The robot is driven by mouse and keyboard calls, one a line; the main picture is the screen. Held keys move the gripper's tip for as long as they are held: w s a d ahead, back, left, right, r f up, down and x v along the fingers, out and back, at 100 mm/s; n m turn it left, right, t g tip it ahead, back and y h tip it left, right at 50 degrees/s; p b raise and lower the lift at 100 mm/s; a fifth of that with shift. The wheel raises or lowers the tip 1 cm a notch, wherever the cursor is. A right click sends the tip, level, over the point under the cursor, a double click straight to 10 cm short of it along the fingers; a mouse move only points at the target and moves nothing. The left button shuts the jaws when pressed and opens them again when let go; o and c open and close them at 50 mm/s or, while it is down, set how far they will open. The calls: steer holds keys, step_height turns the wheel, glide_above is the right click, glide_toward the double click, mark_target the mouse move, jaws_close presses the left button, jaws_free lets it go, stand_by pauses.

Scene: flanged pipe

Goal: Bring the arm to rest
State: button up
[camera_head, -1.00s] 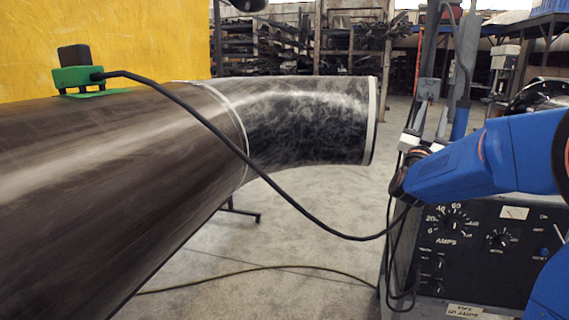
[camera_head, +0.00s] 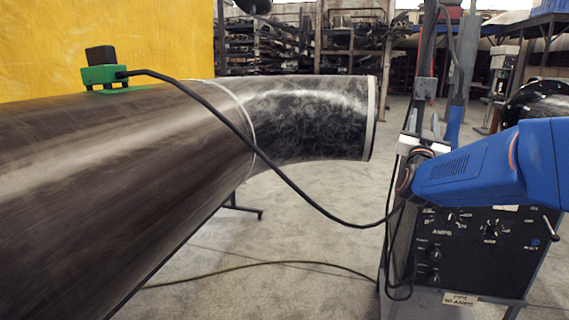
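My blue arm (camera_head: 480,168) reaches in from the right edge, in front of the welding power unit. My gripper (camera_head: 424,119) is at its left end, with a pale body and two grey fingers pointing up. The fingers look apart with nothing seen between them. The gripper is to the right of the pipe's flanged end (camera_head: 372,118), with a gap between them. A green and black device (camera_head: 103,72) sits on top of the large dark pipe (camera_head: 110,160), far from my gripper.
A black cable (camera_head: 290,175) sags from the device to the power unit (camera_head: 470,250), passing close below my arm's end. Another cable (camera_head: 255,264) lies on the floor. A yellow curtain (camera_head: 100,25) and shelving (camera_head: 300,40) stand behind. Floor between pipe and unit is open.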

steer(key=s+a+f+n+g+y, duration=0.3)
steer(key=s+a+f+g+y, duration=0.15)
steer(key=s+f, duration=0.35)
steer(key=s+a+f+n+g+y, duration=0.3)
steer(key=s+a+f+y, duration=0.3)
steer(key=f, duration=0.3)
steer(key=s+f+g, duration=0.4)
steer(key=s+f, duration=0.3)
steer(key=s, duration=0.6)
steer(key=s+a+f+n+g, duration=0.1)
steer(key=s+f+g, duration=0.4)
steer(key=s, duration=0.9)
step_height(320, 180, down, 3)
steer(key=shift+s+r, duration=0.1)
steer(key=shift+s, duration=0.05)
steer(key=shift+h, duration=0.25)
